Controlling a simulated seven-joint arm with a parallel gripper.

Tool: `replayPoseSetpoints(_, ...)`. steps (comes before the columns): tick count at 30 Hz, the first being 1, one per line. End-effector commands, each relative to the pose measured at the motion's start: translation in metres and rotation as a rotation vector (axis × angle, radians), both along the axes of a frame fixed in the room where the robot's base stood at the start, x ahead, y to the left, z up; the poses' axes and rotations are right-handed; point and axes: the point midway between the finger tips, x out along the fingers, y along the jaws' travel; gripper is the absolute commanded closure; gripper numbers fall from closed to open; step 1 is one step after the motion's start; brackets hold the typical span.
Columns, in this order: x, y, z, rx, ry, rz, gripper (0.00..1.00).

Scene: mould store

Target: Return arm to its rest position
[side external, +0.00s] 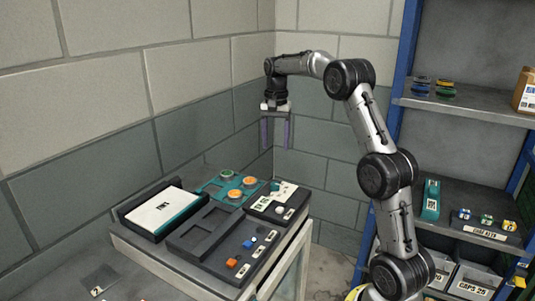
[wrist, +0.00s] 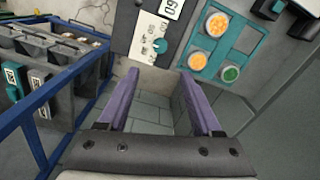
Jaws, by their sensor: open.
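My gripper (side external: 275,132) hangs pointing down in the air, near the wall corner and above the back of the workbench. Its two purple fingers are apart with nothing between them. In the wrist view my gripper (wrist: 158,98) is also open and empty, with bare floor and wall blocks showing between the fingers. My arm bends up and over from the right side in the side view.
The workbench (side external: 140,249) holds a white-topped case (side external: 163,212), a dark tray (side external: 200,231) and a teal plate (side external: 214,188) with round orange and green pieces. A blue-framed shelf rack (side external: 470,108) with bins stands at right. Air around my gripper is clear.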

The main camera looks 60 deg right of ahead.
Motion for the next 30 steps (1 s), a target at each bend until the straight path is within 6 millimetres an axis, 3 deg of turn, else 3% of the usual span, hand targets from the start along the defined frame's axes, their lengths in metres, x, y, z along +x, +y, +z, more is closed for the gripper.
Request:
replayPoseSetpoints(5,0.006,0.01,0.008,-0.009,-0.014,0.024,0.34)
replayPoseSetpoints(8,0.011,0.033,0.04,-0.041,-0.066,0.068,0.34)
replayPoseSetpoints(11,0.002,0.073,0.076,-0.067,-0.114,0.133,0.34)
replayPoseSetpoints(15,-0.027,0.132,0.112,-0.098,-0.18,0.249,0.34)
replayPoseSetpoints(21,-0.086,0.2,0.133,-0.141,-0.272,0.462,0.34)
replayPoseSetpoints(26,-0.141,0.241,0.126,-0.178,-0.342,0.656,0.34)
replayPoseSetpoints(30,-0.19,0.267,0.102,-0.216,-0.396,0.844,0.34)
